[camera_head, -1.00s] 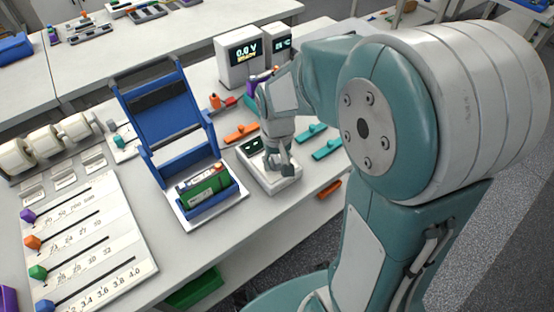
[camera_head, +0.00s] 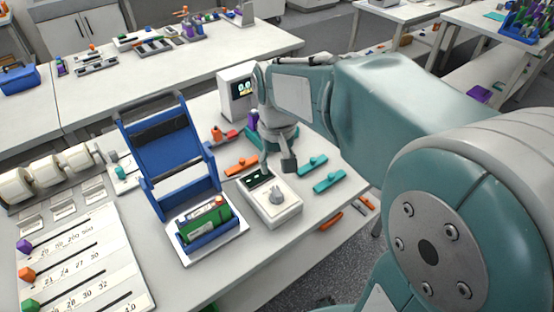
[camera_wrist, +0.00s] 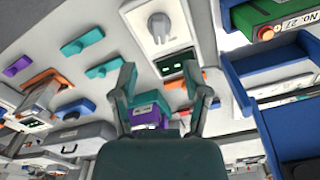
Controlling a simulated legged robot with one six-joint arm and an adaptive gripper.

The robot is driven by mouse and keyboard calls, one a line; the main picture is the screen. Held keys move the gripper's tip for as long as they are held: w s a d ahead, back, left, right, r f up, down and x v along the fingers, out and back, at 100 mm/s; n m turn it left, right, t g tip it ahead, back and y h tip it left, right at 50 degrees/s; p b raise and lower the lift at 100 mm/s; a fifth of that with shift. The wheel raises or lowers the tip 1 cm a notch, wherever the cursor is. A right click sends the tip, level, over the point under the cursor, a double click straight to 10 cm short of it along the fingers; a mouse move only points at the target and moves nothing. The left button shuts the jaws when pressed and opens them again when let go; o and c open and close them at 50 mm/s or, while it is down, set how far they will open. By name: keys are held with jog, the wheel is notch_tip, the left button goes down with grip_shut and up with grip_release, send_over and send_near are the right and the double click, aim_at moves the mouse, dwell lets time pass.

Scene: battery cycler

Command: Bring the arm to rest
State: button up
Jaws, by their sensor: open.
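My gripper (camera_head: 277,158) is open and empty, with its fingers apart. It hangs beyond the white dial box (camera_head: 270,205), which has a grey knob (camera_head: 278,196) and a small dark display. The gripper looks clear of the knob, with nothing between its fingertips. In the wrist view, my open fingers (camera_wrist: 160,75) show with the dial box (camera_wrist: 155,25) above them and a purple and teal thing (camera_wrist: 148,110) behind. My arm stretches from the right across the bench.
A blue fixture (camera_head: 168,145) with its lid up holds a green battery (camera_head: 206,224). A slider board (camera_head: 80,265) lies at left. A display unit (camera_head: 238,92) stands behind the gripper. Teal (camera_head: 328,180) and orange (camera_head: 241,166) pieces lie near the dial box. Floor is open at lower centre.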

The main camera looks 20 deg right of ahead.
jog(key=shift+r, duration=0.45)
jog(key=s+r+t, duration=0.3)
jog(key=s+t, duration=0.2)
jog(key=s, duration=0.8)
jog(key=shift+d+n+t, duration=0.15)
jog(key=shift+n+t, duration=0.15)
jog(key=shift+s+r, duration=0.1)
dwell(0.4)
